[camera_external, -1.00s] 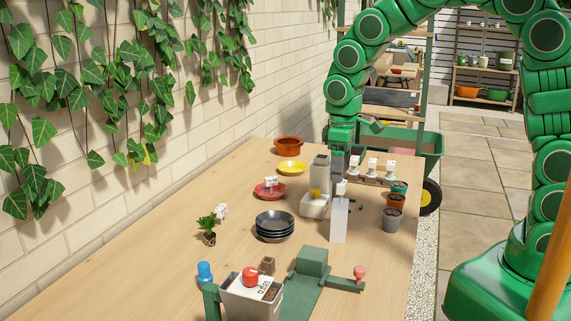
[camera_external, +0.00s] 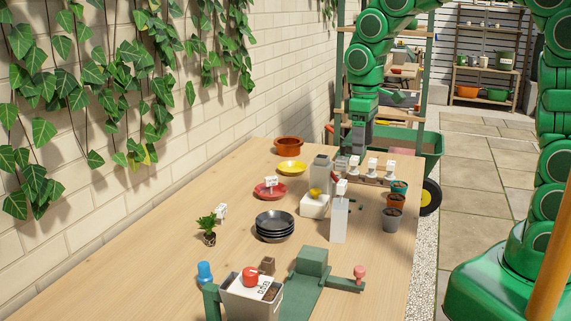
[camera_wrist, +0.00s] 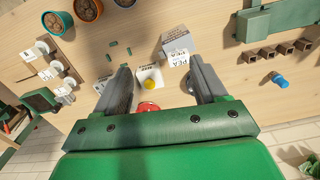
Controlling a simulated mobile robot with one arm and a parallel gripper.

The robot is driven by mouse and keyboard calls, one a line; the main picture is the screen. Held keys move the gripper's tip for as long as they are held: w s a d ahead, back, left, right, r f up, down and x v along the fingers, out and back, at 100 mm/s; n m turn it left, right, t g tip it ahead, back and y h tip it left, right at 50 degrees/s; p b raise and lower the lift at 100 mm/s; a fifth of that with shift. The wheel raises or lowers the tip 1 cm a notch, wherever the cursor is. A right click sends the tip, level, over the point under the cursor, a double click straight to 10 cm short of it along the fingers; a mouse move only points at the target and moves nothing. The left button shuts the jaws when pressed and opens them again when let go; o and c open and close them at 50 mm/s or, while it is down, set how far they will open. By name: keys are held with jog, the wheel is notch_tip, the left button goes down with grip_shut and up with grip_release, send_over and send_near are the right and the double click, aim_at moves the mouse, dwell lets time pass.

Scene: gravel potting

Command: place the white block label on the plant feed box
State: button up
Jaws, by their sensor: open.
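Several white block labels (camera_external: 372,164) stand in a row on a rack at the table's far right edge; they show at the left of the wrist view (camera_wrist: 48,74). I cannot tell which is the task's label. A tall white box (camera_external: 339,220) bears a white block (camera_external: 341,187); its lettering in the wrist view (camera_wrist: 177,57) seems to read "PEA". A taller grey box (camera_external: 320,172) and a low white box (camera_external: 314,207) with a yellow top stand beside it. I cannot read which is the plant feed box.
Black plates (camera_external: 275,224), a red dish (camera_external: 270,191), a yellow dish (camera_external: 291,168) and an orange pot (camera_external: 288,146) stand left of the boxes. Small pots (camera_external: 392,218) line the right edge. A green potting stand (camera_external: 312,262) is in front. The table's left part is mostly clear.

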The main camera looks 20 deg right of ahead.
jog(key=s+d+r+m, duration=0.2)
jog(key=s+d, duration=0.2)
jog(key=d, duration=0.3)
jog(key=s+d+r+m, duration=0.1)
jog(key=s+d+m, duration=0.1)
jog(key=s+d, duration=0.45)
jog(key=s+d+m+g, duration=0.1)
jog(key=s+d+m, duration=0.3)
jog(key=s+d, duration=0.6)
jog(key=s, duration=0.2)
jog(key=shift+s+f+g, duration=0.3)
jog(key=shift+s, duration=0.05)
